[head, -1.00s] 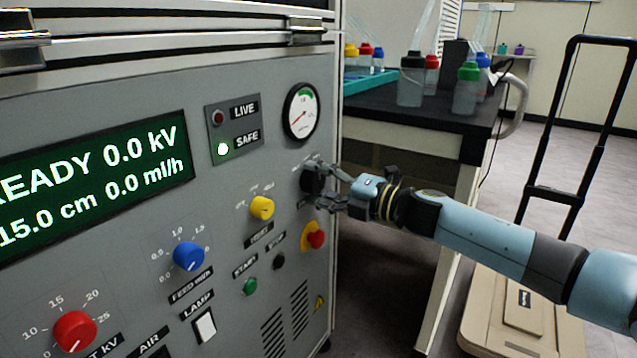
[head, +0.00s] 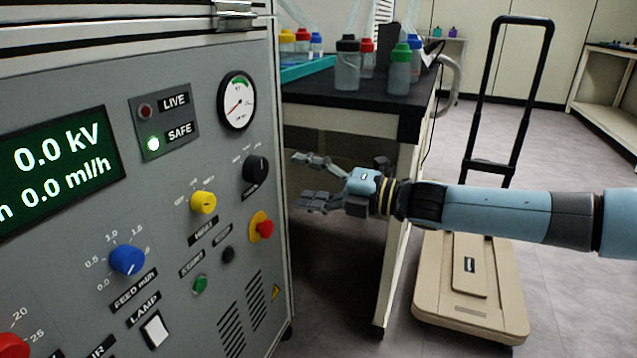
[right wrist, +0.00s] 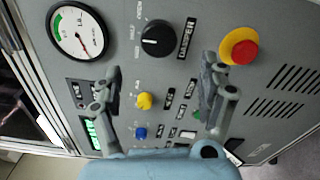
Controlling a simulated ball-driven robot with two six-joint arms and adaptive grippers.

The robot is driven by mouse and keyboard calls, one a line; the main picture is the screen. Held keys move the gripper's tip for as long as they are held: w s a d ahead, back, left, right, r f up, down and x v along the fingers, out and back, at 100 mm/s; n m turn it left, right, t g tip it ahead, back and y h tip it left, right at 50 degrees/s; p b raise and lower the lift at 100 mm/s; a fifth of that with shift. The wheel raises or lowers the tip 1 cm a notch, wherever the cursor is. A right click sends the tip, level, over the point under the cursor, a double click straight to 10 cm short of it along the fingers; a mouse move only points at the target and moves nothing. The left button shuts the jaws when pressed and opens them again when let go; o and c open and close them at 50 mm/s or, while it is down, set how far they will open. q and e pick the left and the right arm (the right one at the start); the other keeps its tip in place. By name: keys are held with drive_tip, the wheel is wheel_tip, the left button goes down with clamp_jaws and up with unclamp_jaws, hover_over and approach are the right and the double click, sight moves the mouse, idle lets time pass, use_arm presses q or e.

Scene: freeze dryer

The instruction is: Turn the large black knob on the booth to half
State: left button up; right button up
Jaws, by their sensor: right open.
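The large black knob (head: 256,168) sits on the grey booth panel (head: 225,262), below the round gauge and right of the yellow knob. It also shows in the right wrist view (right wrist: 158,39), with a white pointer line on its face. My right gripper (head: 308,178) is open and empty, to the right of the black knob and clear of it. In the right wrist view its two fingers (right wrist: 160,80) are spread, with the knob beyond them and nothing between the tips. The scale marks by the knob are too small to read. My left gripper is not in view.
A red emergency button (head: 265,228) on a yellow base sticks out below the black knob. A yellow knob (head: 203,202) and blue knob (head: 127,260) are to its left. A dark-topped table (head: 400,115) with bottles stands behind my right arm. A beige cart (head: 470,290) is on the floor.

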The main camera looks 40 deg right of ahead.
drive_tip(key=v, duration=0.2)
drive_tip(key=shift+s+d, duration=0.1)
drive_tip(key=shift+s, duration=0.15)
idle(0.4)
